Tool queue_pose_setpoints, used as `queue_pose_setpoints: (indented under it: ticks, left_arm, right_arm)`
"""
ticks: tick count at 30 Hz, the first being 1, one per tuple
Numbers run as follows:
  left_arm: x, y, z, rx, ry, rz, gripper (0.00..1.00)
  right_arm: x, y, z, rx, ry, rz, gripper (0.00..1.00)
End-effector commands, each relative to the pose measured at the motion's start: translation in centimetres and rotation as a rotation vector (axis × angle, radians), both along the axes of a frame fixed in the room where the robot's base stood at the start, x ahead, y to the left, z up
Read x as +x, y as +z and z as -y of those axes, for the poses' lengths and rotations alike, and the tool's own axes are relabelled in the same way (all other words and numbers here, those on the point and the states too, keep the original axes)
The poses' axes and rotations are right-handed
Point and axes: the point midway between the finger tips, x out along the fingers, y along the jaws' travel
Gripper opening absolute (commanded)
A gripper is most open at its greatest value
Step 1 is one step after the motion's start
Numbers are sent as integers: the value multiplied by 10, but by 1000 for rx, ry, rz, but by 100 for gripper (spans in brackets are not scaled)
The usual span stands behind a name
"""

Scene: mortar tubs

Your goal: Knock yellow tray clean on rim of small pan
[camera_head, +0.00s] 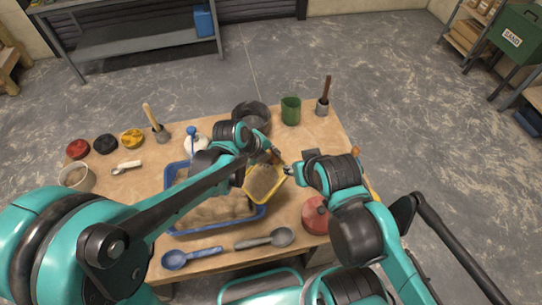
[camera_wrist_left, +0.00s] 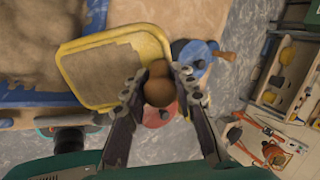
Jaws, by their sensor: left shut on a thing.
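The yellow tray (camera_head: 281,187) is held over the right end of the blue tub, and sandy material covers its floor. In the left wrist view the tray (camera_wrist_left: 161,39) also shows its yellow rim and the brown material inside. My left gripper (camera_wrist_left: 158,86) is shut on a rounded brown handle beside the tray's edge. My right gripper (camera_head: 287,170) is close to the tray's upper right corner; whether it touches or is open is too small to tell. A dark round pan (camera_head: 250,108) stands at the table's back, partly hidden behind my left arm.
The blue tub (camera_head: 215,226) holds sandy material. A red lidded pot (camera_head: 316,215) is at right. A blue scoop (camera_head: 176,259) and grey scoop (camera_head: 280,237) lie in front.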

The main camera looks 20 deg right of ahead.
Motion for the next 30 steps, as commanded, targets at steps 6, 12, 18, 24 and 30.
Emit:
queue_pose_setpoints:
  ticks: [6,12,18,24,30]
  left_arm:
    - [0,-1,0,0,0,0,0]
    - [0,-29,0,0,0,0,0]
    - [0,-50,0,0,0,0,0]
    - [0,-25,0,0,0,0,0]
    - [0,4,0,0,0,0,0]
  right_arm:
    - [0,-1,0,0,0,0,40]
    - [0,-26,0,0,0,0,40]
    - [0,-45,0,0,0,0,40]
    - [0,-24,0,0,0,0,40]
    - [0,-3,0,0,0,0,40]
